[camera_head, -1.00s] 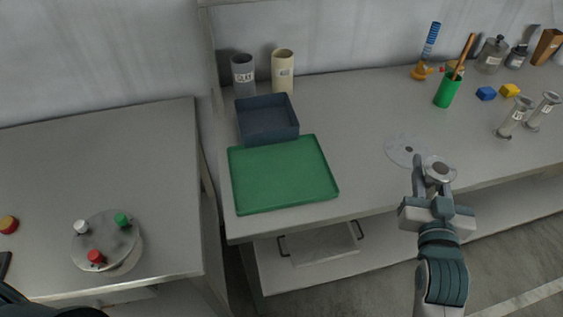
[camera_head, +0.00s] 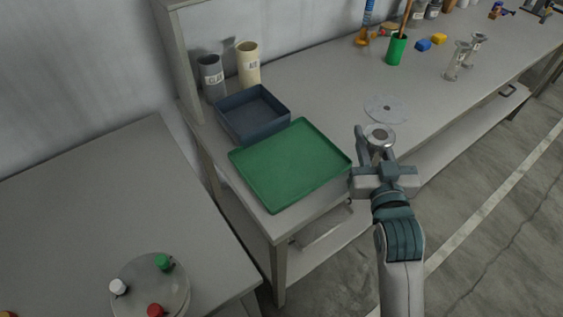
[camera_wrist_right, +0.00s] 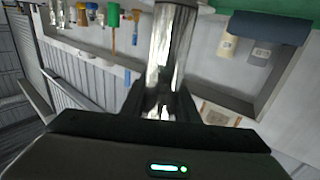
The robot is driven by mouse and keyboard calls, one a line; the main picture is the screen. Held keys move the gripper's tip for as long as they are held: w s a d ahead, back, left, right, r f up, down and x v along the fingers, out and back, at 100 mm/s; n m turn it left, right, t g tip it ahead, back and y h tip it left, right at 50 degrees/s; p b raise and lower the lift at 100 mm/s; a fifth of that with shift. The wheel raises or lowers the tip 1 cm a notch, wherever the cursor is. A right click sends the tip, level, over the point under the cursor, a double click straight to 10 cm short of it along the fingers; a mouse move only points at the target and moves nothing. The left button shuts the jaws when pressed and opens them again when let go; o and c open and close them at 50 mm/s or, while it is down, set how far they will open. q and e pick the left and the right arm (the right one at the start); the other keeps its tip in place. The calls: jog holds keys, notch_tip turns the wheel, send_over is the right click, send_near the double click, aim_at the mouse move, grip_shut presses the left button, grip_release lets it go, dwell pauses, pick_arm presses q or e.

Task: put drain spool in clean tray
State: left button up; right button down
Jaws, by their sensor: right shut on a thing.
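My right gripper (camera_head: 376,143) is shut on a shiny metal spool (camera_head: 379,134). Its round flanged end faces up in the head view, and its bright cylinder (camera_wrist_right: 172,45) stands between the fingers in the wrist view. The gripper is at the bench's front edge, just right of the flat green tray (camera_head: 262,187). The green tray is empty; no label shows that it is the clean tray. A dark blue open bin (camera_head: 230,133) stands behind it and also looks empty. My left gripper is out of view.
Two labelled cylinders (camera_head: 248,66) stand behind the bin.

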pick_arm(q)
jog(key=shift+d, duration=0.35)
pick_arm(e)
jog(key=shift+d, duration=0.1)
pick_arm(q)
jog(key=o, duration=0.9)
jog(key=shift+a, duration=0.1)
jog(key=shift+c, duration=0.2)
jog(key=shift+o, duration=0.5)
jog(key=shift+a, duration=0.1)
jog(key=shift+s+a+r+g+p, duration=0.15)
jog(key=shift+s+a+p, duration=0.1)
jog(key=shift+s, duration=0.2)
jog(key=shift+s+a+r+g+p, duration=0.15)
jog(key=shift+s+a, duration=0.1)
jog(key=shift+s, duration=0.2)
pick_arm(e)
jog(key=w+a+r+n+g+y, duration=0.1)
jog(key=w+a+r+n+y, duration=0.1)
jog(key=w+a, duration=0.4)
jog(key=w+a+r+n+y, duration=0.3)
jog(key=w+a+r+y, duration=0.1)
jog(key=a, duration=0.4)
jog(key=w+y, duration=0.1)
jog(key=w, duration=0.1)
jog(key=shift+w+a+r+g+y, duration=0.15)
jog(key=shift+w+a+g+y, duration=0.15)
jog(key=shift+g+y, duration=0.1)
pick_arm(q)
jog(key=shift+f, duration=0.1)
